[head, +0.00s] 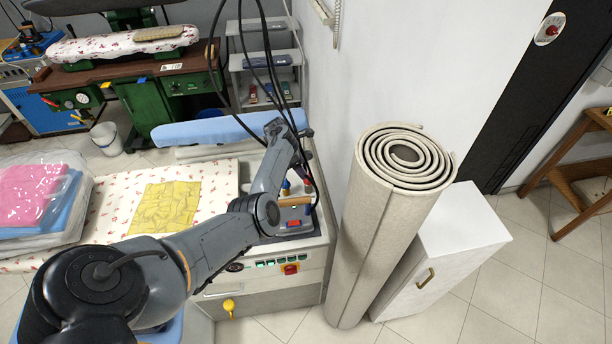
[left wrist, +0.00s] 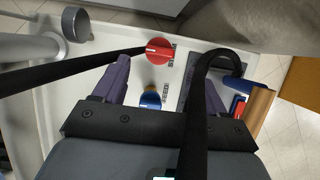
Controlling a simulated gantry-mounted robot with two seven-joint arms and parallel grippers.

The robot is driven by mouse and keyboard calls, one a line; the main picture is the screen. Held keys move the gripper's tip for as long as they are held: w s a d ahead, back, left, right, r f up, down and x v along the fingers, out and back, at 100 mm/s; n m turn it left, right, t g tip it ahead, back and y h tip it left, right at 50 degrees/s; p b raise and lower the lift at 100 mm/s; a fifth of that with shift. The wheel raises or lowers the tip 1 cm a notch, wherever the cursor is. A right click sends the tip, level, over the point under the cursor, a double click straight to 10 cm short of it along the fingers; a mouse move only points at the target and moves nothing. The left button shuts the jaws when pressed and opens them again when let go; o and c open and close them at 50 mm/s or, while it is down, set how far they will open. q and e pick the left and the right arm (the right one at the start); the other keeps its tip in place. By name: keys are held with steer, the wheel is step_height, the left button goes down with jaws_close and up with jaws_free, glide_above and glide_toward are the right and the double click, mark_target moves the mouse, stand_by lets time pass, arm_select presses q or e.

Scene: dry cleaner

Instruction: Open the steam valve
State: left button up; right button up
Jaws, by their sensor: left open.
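A red round valve knob (left wrist: 160,52) with a pale bar mark stands on the white table top in the left wrist view, with a small label beside it too small to read surely. A blue knob (left wrist: 150,98) on a brass stem stands nearer the wrist, also labelled. My left gripper (left wrist: 167,72) is open, its two purple-grey fingers spread on either side of the knobs. The red knob is just beyond the fingertips, and I cannot tell whether anything touches. In the head view the left arm largely hides this corner. My right gripper is not in view.
An iron with a wooden handle (head: 295,201) rests right of the knobs. Black hoses hang over the corner. A rolled carpet (head: 390,230) and white cabinet (head: 440,260) stand at right. A yellow cloth (head: 166,205) lies on the table.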

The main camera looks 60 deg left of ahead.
arm_select(q)
steer(key=shift+b+x, duration=0.7)
steer(key=shift+x, duration=1.9)
steer(key=c, duration=1.1)
steer(key=shift+o, duration=0.2)
